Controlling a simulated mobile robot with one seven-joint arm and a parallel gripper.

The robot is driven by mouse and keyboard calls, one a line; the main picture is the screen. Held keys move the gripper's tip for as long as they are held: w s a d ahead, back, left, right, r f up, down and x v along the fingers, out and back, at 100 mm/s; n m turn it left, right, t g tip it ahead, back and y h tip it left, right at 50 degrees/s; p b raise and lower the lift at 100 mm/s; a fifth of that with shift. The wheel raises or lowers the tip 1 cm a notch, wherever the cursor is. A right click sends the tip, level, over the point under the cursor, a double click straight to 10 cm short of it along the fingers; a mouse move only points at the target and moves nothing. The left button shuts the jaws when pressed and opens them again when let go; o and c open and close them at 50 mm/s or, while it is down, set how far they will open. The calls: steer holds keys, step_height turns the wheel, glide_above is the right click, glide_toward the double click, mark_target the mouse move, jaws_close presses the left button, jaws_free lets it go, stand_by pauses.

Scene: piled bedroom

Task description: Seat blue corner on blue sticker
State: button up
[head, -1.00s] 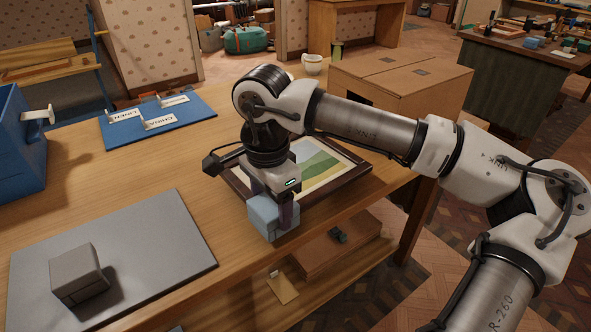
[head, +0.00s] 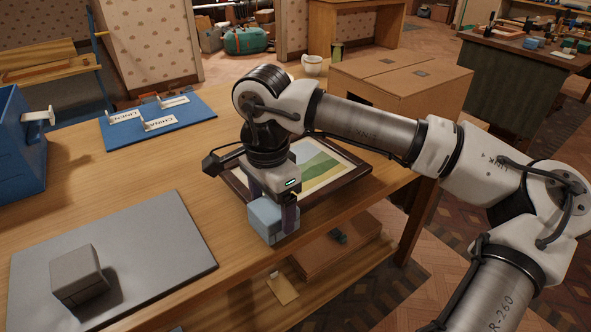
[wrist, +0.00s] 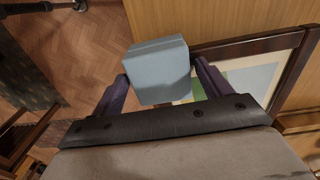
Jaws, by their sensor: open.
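The blue corner is a pale blue block (head: 272,222) at the near corner of the dark-framed picture (head: 345,184), by the table's front edge. In the wrist view the block (wrist: 157,70) covers that corner of the frame (wrist: 245,43). My gripper (head: 274,212) is open and points down, with one finger on either side of the block.
A grey block (head: 78,276) stands on a grey mat (head: 150,235) at the left. A blue board (head: 190,122) with labels and a blue bin (head: 20,160) lie further back. A cardboard box (head: 420,95) and a white cup (head: 312,64) stand behind the picture.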

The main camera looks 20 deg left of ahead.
steer(key=shift+r+p, duration=0.85)
steer(key=shift+r, duration=0.6)
steer(key=shift+r, duration=0.2)
steer(key=o, duration=0.5)
steer(key=c, duration=0.5)
step_height(320, 180, up, 9)
steer(key=p, duration=0.6)
